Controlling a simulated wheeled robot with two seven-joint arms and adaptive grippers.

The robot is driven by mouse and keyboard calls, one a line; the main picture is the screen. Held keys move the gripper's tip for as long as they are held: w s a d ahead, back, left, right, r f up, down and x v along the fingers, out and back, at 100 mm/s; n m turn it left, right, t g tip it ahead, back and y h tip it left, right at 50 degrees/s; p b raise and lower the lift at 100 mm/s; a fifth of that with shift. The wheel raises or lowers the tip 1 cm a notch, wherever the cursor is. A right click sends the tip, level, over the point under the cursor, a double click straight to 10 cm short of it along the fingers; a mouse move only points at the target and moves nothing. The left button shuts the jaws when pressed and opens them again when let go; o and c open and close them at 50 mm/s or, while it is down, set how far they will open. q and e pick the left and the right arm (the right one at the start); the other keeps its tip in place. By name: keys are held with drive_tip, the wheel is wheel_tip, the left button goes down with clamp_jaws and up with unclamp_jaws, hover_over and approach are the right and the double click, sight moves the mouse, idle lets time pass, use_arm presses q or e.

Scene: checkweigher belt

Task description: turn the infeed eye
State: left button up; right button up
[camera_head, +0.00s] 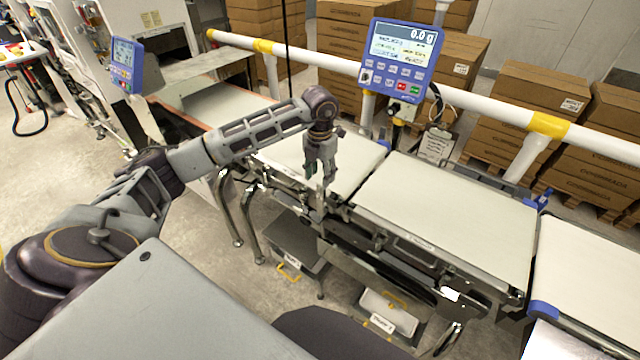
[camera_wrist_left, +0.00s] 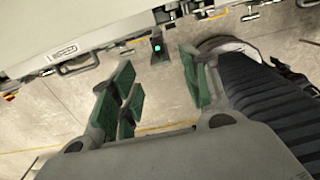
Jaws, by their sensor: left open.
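My left gripper (camera_head: 318,178) points down at the near edge of the infeed belt (camera_head: 300,140), close to the gap before the weigh belt (camera_head: 440,210). In the left wrist view the same gripper (camera_wrist_left: 155,70) is open, with green pads on both sides and nothing between them. A small dark block with a teal light, which looks like the infeed eye (camera_wrist_left: 157,48), sits at the conveyor's edge, just beyond the fingertips and between their lines. It appears apart from the pads. In the head view the gripper covers that spot, so I cannot make the eye out there. My right gripper is out of view.
A blue weight display (camera_head: 400,60) stands behind the belts, and a white rail (camera_head: 480,107) with yellow bands runs along the back. Stacked cartons (camera_head: 520,130) are beyond it. Labelled bins (camera_head: 390,312) sit below the frame. Open floor lies at left.

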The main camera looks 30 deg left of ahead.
use_arm(q)
drive_tip(key=shift+r, duration=1.45)
